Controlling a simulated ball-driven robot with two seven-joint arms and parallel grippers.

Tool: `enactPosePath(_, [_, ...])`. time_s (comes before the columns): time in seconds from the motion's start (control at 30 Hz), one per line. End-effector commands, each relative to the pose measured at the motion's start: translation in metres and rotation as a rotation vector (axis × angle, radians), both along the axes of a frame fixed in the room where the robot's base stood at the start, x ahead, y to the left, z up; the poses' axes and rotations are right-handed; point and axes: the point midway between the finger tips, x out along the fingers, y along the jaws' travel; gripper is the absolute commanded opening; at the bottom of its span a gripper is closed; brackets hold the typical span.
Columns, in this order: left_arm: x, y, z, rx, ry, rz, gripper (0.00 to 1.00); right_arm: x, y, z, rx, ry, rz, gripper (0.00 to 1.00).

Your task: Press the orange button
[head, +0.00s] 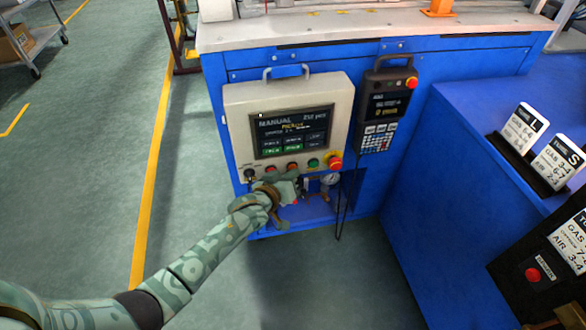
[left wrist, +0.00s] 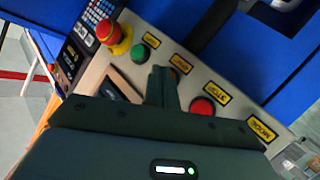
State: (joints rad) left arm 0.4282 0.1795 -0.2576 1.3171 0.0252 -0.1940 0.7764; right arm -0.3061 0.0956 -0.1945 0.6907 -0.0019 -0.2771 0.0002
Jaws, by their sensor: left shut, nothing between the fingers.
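The orange button (head: 293,166) sits in a row along the lower front of the beige control box (head: 232,110). In the left wrist view the orange button (left wrist: 175,73) shows only in part behind my fingertips. My left gripper (head: 292,178) is shut and empty, with its fingers at the button row just in front of the orange button; they also show in the left wrist view (left wrist: 162,75). I cannot tell whether they touch it. My right gripper is not in view.
Beside the orange button are a green button (left wrist: 138,53) and a red button (left wrist: 202,107). A red emergency stop (head: 335,162) is at the row's right end. A gauge (head: 330,180) hangs below. A keypad pendant (head: 384,105) is to the right.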

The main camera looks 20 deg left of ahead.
Motion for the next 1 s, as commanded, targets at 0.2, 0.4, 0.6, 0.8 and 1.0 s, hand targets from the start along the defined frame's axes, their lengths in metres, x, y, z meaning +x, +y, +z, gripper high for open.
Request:
enactPosePath(0.2, [-0.008,-0.005,0.003,-0.002,-0.002,0.001,0.00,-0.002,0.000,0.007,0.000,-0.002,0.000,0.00])
enactPosePath(0.4, [-0.014,-0.009,0.001,0.000,-0.001,0.000,0.00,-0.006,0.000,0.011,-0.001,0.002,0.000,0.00])
enactPosePath(0.6, [-0.014,-0.009,0.000,0.000,0.000,0.000,0.00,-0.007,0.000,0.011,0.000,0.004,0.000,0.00])
enactPosePath(0.8, [-0.023,-0.015,0.003,-0.003,0.000,0.001,0.00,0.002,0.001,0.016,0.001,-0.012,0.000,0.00])
enactPosePath(1.0, [-0.039,-0.027,0.004,-0.002,-0.001,0.000,0.00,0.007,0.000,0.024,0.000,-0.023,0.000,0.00])
